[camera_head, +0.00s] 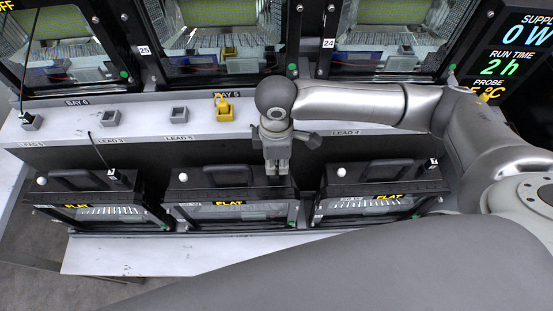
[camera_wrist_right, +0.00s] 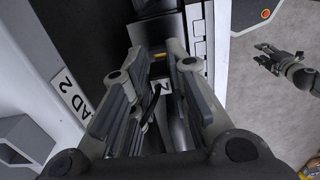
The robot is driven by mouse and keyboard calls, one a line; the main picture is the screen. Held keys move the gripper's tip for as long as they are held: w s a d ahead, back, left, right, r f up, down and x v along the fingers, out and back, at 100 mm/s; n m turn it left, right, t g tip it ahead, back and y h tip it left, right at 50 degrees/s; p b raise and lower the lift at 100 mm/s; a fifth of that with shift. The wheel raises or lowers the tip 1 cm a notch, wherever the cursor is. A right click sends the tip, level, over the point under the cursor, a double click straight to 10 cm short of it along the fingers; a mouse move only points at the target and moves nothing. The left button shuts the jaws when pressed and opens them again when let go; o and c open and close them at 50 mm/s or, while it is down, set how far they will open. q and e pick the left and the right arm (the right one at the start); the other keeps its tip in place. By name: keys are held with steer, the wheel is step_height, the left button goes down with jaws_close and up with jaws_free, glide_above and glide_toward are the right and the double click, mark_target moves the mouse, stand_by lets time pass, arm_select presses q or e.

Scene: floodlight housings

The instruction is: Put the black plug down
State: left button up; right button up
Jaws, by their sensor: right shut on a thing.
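My right gripper (camera_head: 277,170) points down at the right end of the middle black case (camera_head: 222,205), by its top edge. In the right wrist view its fingers (camera_wrist_right: 160,72) are closed together, with a thin black cable (camera_wrist_right: 154,100) between them. The black plug in its grip is mostly hidden by the fingers, and I cannot tell whether it touches the case. My left gripper (camera_wrist_right: 272,56) shows only in the right wrist view, off to the right over the floor, fingers apart and empty.
Other black plugs stand on the left case (camera_head: 117,176) and right case (camera_head: 433,163). Lit housings stand behind. A pale bench strip (camera_head: 150,258) in front is clear.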

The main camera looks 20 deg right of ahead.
mark_target(276, 163)
steer(key=shift+f, duration=0.5)
steer(key=shift+f, duration=0.55)
steer(key=o, duration=0.8)
steer(key=shift+o, duration=0.2)
step_height(276, 163, up, 13)
steer(key=b, duration=0.2)
